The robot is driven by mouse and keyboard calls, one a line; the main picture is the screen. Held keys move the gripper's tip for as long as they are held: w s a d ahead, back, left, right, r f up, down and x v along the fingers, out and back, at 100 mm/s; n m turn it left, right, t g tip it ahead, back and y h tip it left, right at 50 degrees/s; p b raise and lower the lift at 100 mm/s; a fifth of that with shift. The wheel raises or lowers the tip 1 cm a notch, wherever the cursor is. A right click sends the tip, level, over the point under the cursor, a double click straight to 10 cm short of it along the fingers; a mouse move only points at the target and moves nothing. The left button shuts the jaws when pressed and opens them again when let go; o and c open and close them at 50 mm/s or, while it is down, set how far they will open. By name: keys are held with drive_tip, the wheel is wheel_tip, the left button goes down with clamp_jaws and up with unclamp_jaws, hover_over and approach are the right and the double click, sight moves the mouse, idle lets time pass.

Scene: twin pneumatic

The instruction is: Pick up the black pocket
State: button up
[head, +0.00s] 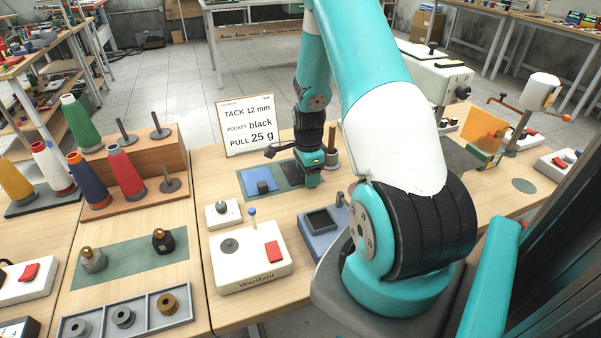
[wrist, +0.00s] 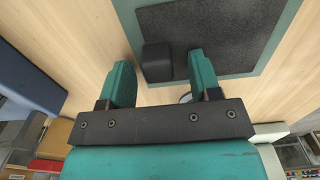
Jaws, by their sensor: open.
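The black pocket (head: 291,173) lies flat on a green mat (head: 247,193), beside a blue pocket (head: 262,183). My gripper (head: 308,180) is at the right end of the black pocket and hides part of it. In the wrist view the pocket's dark flat sheet (wrist: 215,35) has a raised black block (wrist: 157,62) at its edge. My gripper (wrist: 161,72) is open, with its green fingers apart on either side of that block. The block appears in the gap between the fingertips; I cannot tell whether either finger touches it.
A sign (head: 249,126) reading tack 12 mm, pocket black, pull 25 g stands behind the mat. A dark post on a base (head: 331,158) stands close right of my gripper. A white device (head: 250,262) with a red switch and a blue-grey box (head: 325,222) sit in front.

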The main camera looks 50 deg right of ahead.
drive_tip(key=c, duration=1)
drive_tip(key=shift+r, duration=0.1)
